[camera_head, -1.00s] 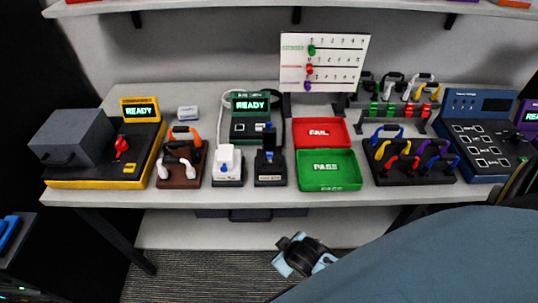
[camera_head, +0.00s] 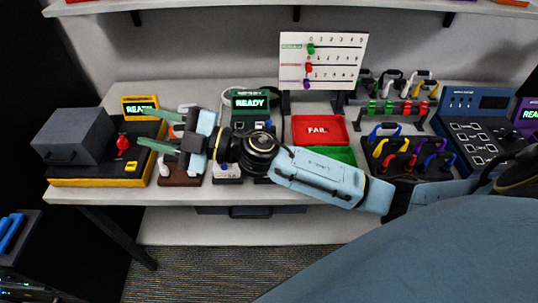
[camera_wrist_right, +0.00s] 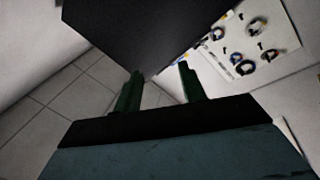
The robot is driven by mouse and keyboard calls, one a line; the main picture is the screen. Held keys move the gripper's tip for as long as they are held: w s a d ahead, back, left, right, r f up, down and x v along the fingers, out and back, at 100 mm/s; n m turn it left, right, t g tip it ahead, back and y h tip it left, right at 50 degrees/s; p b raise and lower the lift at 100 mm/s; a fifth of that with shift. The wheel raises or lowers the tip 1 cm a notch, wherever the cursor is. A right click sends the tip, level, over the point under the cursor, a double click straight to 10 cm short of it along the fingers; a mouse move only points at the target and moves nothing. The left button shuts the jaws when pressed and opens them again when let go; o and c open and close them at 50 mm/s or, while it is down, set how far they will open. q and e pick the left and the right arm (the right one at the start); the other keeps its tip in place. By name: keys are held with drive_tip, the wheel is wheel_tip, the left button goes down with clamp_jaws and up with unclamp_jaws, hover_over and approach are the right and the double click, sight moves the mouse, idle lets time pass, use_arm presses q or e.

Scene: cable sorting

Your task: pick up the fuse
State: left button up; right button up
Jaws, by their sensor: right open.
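My right gripper (camera_head: 142,128) reaches in from the right of the head view, its green fingers pointing left. It is open, with nothing seen between its fingers. In the picture its fingertips overlap the right side of the yellow-edged tester (camera_head: 132,168). The brown holder (camera_head: 180,178) lies partly behind the gripper; a white handle (camera_head: 163,167) shows at its left. I cannot tell which thing is the fuse. In the right wrist view the two fingers (camera_wrist_right: 160,72) stand apart, with a dark block (camera_wrist_right: 135,30) beyond them. My left gripper is not in view.
My right arm covers much of the table's front middle. A coloured-handle rack (camera_head: 398,150) stands farther right. A peg board (camera_head: 322,60) rises behind.

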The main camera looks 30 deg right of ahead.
drive_tip(key=s+d+f+n+g+h, duration=0.3)
drive_tip(key=f+n+g+h, duration=0.3)
drive_tip(key=n+g, duration=0.55)
drive_tip(key=w+d+f+m+g+h, duration=0.15)
drive_tip(key=d+h, duration=0.35)
drive_tip(key=d, duration=0.6)
drive_tip(key=w+d+f+m+h, duration=0.15)
drive_tip(key=d+h, duration=0.35)
drive_tip(key=d, duration=0.6)
wheel_tip(320, 180, down, 6)
drive_tip(key=shift+w+f+p, duration=0.1)
drive_tip(key=shift+f+p, duration=0.1)
drive_tip(key=shift+p, duration=0.25)
drive_tip(key=shift+n, duration=0.25)
drive_tip(key=shift+w+a+f+p, duration=0.1)
drive_tip(key=shift+f+p, duration=0.05)
drive_tip(key=shift+f, duration=1.35)
drive_tip(key=shift+w+a+f+p, duration=0.1)
drive_tip(key=shift+f+p, duration=0.05)
drive_tip(key=shift+f, duration=1.35)
drive_tip(key=shift+c, duration=0.4)
